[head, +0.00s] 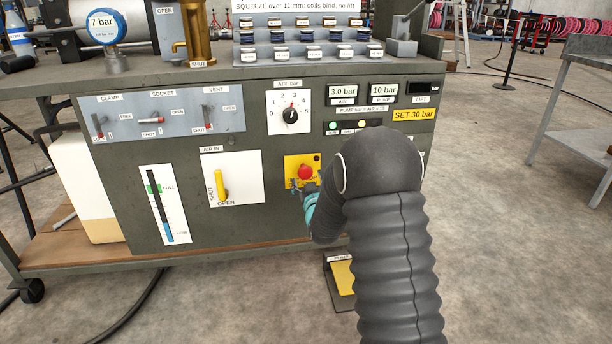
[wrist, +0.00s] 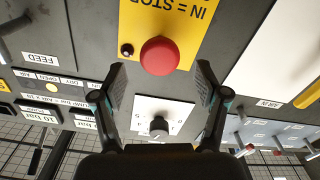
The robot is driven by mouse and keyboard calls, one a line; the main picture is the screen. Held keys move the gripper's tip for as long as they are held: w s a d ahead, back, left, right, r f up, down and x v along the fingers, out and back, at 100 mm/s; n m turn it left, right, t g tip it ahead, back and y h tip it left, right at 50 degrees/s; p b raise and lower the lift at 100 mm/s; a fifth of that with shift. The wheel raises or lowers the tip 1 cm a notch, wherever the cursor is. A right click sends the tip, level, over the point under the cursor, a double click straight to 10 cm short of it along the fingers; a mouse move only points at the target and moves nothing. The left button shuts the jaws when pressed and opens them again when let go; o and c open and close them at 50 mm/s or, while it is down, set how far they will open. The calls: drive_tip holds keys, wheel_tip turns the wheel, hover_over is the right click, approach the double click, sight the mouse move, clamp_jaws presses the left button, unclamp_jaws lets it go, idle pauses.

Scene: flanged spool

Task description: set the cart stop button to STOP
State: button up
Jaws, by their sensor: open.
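The red mushroom-head stop button (head: 305,172) sits on a yellow plate (head: 291,166) on the front of the grey cart. In the wrist view, which is upside down, the red button (wrist: 160,57) is ahead of the fingertips, and the yellow plate (wrist: 136,25) reads "IN = STOP". My gripper (head: 303,188) is just below and in front of the button in the head view. In the wrist view my gripper (wrist: 160,82) is open, with one finger to each side of the button's line and nothing between them. I cannot tell whether the button is in or out.
The yellow AIR IN lever (head: 221,185) is left of the button, and the AIR bar dial (head: 291,115) is above it. Several small levers sit on a panel (head: 162,117) at upper left. A yellow pedal (head: 342,278) is on the floor below.

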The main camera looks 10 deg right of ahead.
sight(306, 175)
drive_tip(key=shift+w, duration=1.6)
